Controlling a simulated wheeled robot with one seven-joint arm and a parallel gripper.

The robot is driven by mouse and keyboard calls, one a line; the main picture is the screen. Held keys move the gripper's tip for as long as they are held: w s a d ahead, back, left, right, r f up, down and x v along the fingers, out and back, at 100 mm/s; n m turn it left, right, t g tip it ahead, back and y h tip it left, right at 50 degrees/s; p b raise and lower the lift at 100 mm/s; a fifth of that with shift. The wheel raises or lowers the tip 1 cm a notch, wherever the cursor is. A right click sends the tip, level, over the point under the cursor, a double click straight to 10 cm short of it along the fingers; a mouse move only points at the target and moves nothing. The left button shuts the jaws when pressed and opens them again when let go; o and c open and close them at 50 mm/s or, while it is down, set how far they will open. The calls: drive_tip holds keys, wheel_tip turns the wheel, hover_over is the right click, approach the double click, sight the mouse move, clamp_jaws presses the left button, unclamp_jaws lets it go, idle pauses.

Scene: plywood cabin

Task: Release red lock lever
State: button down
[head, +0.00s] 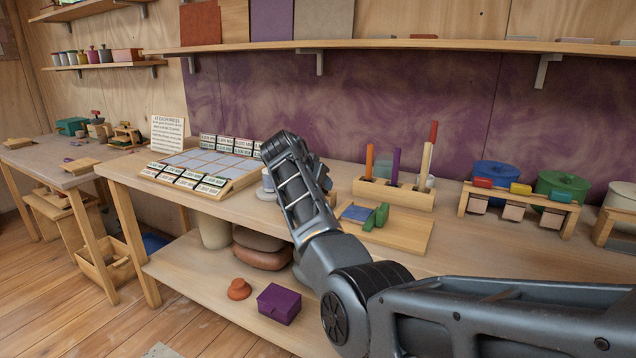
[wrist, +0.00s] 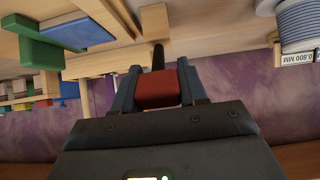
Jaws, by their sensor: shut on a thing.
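A red block (wrist: 158,89), which looks like the lever's grip, sits between the two fingers of my gripper (wrist: 160,84) in the wrist view. The fingers are shut on its sides. A thin black stem (wrist: 158,58) shows just beyond the red block, beside a pale wooden piece (wrist: 154,21). Whether the stem joins that piece, I cannot tell. In the head view my own arm hides the fingers and the red block, between the wire spool (head: 268,181) and the board with blue and green pieces.
The wooden board (head: 392,236) carries a blue plate (head: 357,213) and green blocks (head: 376,217). Behind it stands a peg rack (head: 400,195) with upright sticks. A tile tray (head: 240,184) lies left of my arm. The bench front is clear at left.

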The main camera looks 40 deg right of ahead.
drive_tip(key=c, duration=0.7)
unclamp_jaws()
drive_tip(key=v, duration=0.7)
drive_tip(key=shift+s+a+r, duration=0.1)
drive_tip(key=shift+a+r, duration=0.15)
